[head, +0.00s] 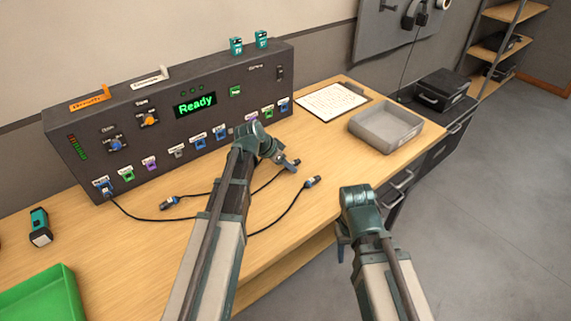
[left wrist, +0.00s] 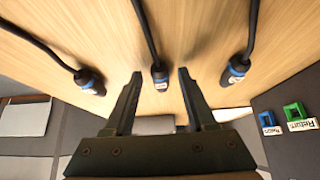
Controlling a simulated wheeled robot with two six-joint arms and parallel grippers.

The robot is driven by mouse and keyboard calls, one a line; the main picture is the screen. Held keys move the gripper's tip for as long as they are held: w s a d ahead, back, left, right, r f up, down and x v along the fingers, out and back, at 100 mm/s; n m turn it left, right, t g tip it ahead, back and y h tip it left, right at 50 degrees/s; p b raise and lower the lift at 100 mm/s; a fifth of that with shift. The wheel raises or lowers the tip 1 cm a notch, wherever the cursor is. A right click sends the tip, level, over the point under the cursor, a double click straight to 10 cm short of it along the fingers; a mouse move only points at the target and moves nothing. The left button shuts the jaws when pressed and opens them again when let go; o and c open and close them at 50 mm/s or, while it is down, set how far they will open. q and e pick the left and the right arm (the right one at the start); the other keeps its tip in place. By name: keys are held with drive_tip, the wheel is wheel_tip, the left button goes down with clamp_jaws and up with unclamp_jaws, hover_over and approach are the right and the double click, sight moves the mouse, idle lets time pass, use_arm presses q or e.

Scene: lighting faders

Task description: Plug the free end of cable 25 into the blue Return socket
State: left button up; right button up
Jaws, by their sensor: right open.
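Three loose dark plugs with blue rings lie on the table: one at the left (head: 168,202), one beside my left gripper (head: 293,166) and one to its right (head: 312,181). Their numbers are too small to read. My left gripper (head: 286,160) is open. In the left wrist view, one plug (left wrist: 160,77) shows between its fingers, not gripped. A blue socket (head: 284,105) is at the panel's right end; it also shows in the left wrist view (left wrist: 268,120), beside a green socket (left wrist: 296,113) labelled Return. My right gripper (head: 341,248) is open and empty, off the table's front edge.
The black panel (head: 190,110) with its Ready display stands along the back. A grey tray (head: 385,127) and a clipboard (head: 332,101) lie right.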

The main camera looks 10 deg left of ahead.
use_arm(q)
clamp_jaws()
drive_tip(key=shift+r, duration=0.1)
drive_tip(key=shift+r+p, duration=2.4)
drive_tip(key=shift+p, duration=0.1)
wheel_tip(320, 180, up, 4)
drive_tip(key=p, duration=0.3)
drive_tip(key=shift+f+p, duration=0.2)
drive_tip(key=shift+p, duration=0.1)
drive_tip(key=shift+f, duration=0.2)
